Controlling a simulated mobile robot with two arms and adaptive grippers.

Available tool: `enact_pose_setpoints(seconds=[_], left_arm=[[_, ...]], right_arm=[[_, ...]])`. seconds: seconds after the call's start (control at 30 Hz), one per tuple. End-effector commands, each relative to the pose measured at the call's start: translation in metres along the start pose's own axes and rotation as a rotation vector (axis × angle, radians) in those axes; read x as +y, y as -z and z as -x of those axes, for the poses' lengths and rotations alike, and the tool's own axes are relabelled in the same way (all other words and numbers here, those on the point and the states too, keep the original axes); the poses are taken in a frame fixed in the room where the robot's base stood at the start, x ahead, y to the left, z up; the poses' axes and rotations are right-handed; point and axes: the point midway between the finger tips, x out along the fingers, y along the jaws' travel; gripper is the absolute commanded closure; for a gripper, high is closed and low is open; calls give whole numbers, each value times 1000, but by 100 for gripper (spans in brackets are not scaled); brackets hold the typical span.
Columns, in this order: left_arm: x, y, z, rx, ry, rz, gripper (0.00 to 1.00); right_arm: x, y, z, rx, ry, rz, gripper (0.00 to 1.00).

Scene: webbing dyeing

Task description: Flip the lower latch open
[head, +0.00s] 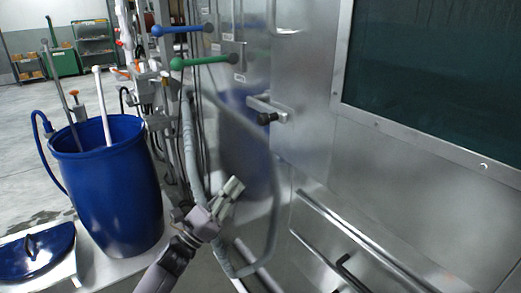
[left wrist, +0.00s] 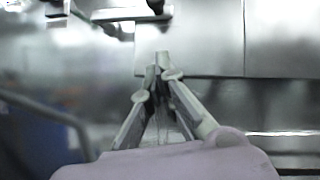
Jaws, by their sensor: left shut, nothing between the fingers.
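The lower latch (head: 267,110) is a metal bar with a black knob, mounted on the steel cabinet at the lower left of the windowed door (head: 305,115). In the left wrist view the latch (left wrist: 125,13) shows at the top, with its dark knob at its right end. My left gripper (head: 236,186) is shut and empty, below and a little left of the latch, apart from it in the picture. In the left wrist view its fingertips (left wrist: 158,66) meet below the latch. My right gripper is not in view.
A grey hose (head: 190,150) hangs in a loop behind my left gripper. Blue (head: 180,29) and green (head: 205,61) handled levers stick out above.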

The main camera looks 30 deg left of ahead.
Motion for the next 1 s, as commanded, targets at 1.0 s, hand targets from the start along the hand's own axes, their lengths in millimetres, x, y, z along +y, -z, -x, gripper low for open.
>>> enact_pose_setpoints(seconds=[1.0], left_arm=[[-3, -14, -112, -4, 7, -14, 100]], right_arm=[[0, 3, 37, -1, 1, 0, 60]])
